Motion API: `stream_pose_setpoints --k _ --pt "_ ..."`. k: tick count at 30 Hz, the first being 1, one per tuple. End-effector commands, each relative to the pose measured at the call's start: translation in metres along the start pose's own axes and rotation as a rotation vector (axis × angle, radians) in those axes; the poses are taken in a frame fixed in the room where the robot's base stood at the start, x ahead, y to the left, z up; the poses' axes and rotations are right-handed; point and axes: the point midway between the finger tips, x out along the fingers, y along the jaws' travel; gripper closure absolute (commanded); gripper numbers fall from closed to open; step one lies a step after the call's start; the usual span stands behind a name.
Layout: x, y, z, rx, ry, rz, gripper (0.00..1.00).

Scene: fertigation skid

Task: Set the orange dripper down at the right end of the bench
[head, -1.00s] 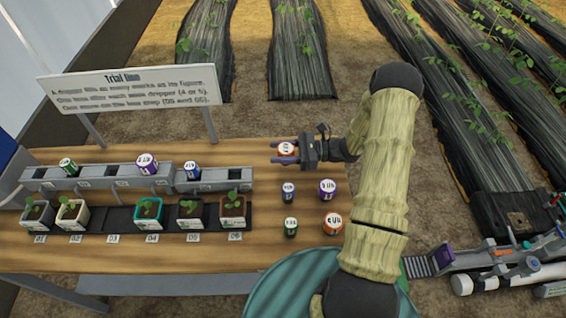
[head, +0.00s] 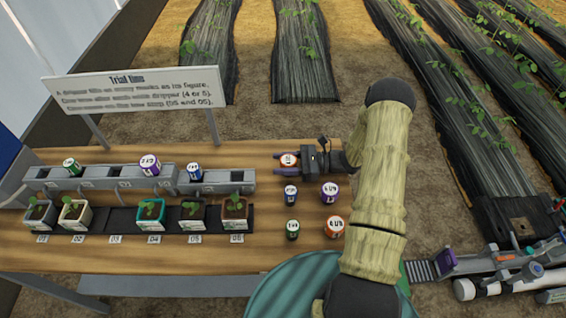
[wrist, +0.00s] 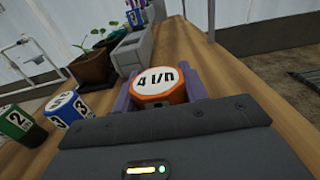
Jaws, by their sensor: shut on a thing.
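My gripper (head: 292,159) is shut on an orange dripper with a white top (head: 288,160), at the right part of the wooden bench (head: 262,262). In the wrist view the dripper (wrist: 160,86) stands upright between the purple fingers, its top reading "4 l/h". I cannot tell whether its underside touches the bench. A second orange dripper (head: 334,226) stands at the bench's front right.
Near the held dripper stand a blue dripper (head: 290,194), a purple one (head: 329,192) and a green one (head: 292,230). To the left are a grey rail (head: 110,178) with several drippers, potted seedlings (head: 151,213) and a sign (head: 133,90).

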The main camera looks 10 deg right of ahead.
Motion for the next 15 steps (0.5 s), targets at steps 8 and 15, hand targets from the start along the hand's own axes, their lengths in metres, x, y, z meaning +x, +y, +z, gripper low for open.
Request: stream_pose_setpoints --k 8,15 --pt "0.0 0.0 -0.0014 0.0 0.0 0.0 0.35" --pt "0.0 0.0 0.0013 0.0 0.0 0.0 0.35"
